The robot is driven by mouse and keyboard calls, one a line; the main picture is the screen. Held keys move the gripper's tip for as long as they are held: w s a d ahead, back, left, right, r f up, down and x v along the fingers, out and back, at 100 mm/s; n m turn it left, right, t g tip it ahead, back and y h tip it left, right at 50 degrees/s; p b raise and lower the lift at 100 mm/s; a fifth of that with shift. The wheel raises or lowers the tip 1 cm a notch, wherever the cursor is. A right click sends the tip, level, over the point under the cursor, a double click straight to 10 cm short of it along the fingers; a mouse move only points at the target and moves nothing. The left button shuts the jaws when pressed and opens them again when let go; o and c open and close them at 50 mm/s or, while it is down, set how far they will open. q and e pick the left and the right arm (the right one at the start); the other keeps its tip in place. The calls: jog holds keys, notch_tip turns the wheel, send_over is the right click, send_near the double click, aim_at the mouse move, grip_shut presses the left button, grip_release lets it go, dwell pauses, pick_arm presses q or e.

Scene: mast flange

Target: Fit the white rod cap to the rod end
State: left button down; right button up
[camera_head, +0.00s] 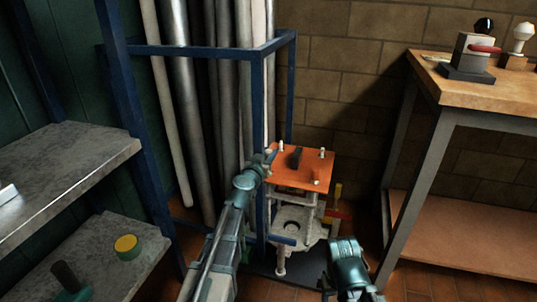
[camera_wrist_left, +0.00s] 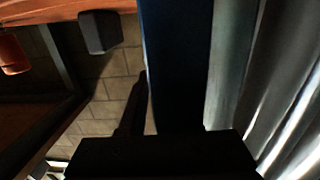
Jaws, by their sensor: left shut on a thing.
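In the head view an orange plate (camera_head: 294,176) sits on upright pale rods. Small white pieces stand on it at the back left (camera_head: 281,146) and back right (camera_head: 322,152). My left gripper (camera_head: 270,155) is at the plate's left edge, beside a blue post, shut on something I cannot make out. In the left wrist view its dark jaw parts (camera_wrist_left: 135,105) show. I cannot pick out the white rod cap or the rod end there. My right gripper (camera_head: 346,245) is low, right of the plate; its fingers are not clear.
A blue rack frame (camera_head: 200,50) with tall grey pipes (camera_head: 225,100) stands close by my left gripper; its post fills the wrist view's middle (camera_wrist_left: 178,65). A wooden bench (camera_head: 505,95) is at right, grey shelves (camera_head: 65,160) at left.

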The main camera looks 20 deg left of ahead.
pick_arm(q)
jog(key=shift+f+b, duration=1.95)
jog(key=shift+f, duration=0.15)
pick_arm(e)
jog(key=shift+f, duration=2.05)
pick_arm(q)
jog(key=c, duration=0.5)
grip_release()
jog(key=shift+c, duration=0.2)
